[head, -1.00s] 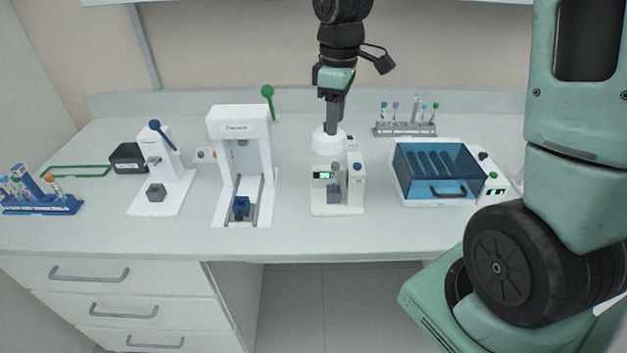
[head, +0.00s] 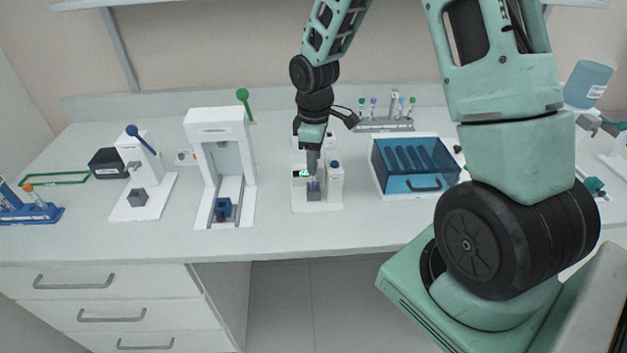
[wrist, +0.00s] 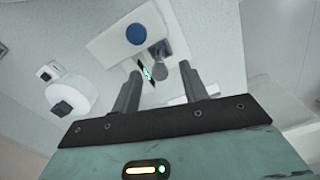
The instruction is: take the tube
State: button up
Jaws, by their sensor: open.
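A tube with a grey cap (wrist: 158,70) stands upright in a grey block (head: 314,194) on a small white device (head: 329,203) with a green-lit display and a blue knob. The device also shows in the wrist view (wrist: 112,47). My gripper (head: 313,172) points down right over the block and hides most of the tube in the head view. In the wrist view my gripper (wrist: 161,75) is open, with the cap showing between its two fingertips. I cannot tell whether a finger touches the tube.
A white press (head: 240,150) stands left of the device, and a blue-lidded box (head: 413,165) stands to its right. A rack of tubes (head: 384,125) is behind. A round white device (wrist: 72,92) stands close by. The counter's front strip is clear.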

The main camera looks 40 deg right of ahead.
jog(key=shift+w+f+p, duration=0.1)
jog(key=shift+f+p, duration=0.8)
jog(key=shift+f, duration=1.7)
jog(key=c, duration=0.9)
jog(key=shift+r, duration=0.15)
notch_tip(320, 180, up, 9)
jog(key=shift+r+b, duration=0.1)
jog(key=shift+b, duration=0.95)
jog(key=shift+r, duration=0.3)
jog(key=shift+r, duration=0.1)
